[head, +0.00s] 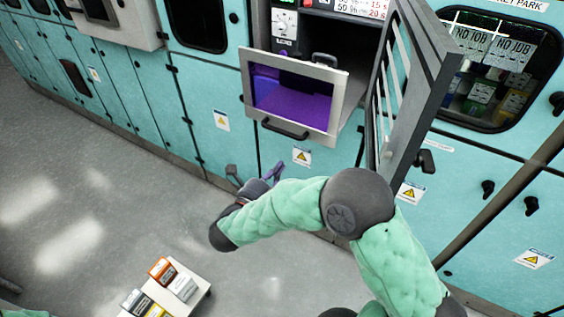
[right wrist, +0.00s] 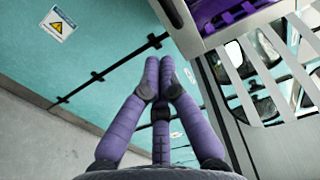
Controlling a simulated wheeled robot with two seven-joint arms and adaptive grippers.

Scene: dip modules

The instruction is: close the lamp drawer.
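The lamp drawer (head: 335,107) is pulled out of its cabinet. It has a grey-framed front, a window showing a purple-lit inside, and a dark bar handle (head: 284,129) low on the front. Part of it shows at the top of the right wrist view (right wrist: 212,32). My right gripper (head: 255,172) is below and left of the drawer front, apart from it. My left gripper is out of view.
A slatted grey door (head: 415,85) stands swung open just right of the drawer; it also fills the right of the right wrist view (right wrist: 262,120). A small white cart (head: 196,286) with coloured boxes stands on the floor.

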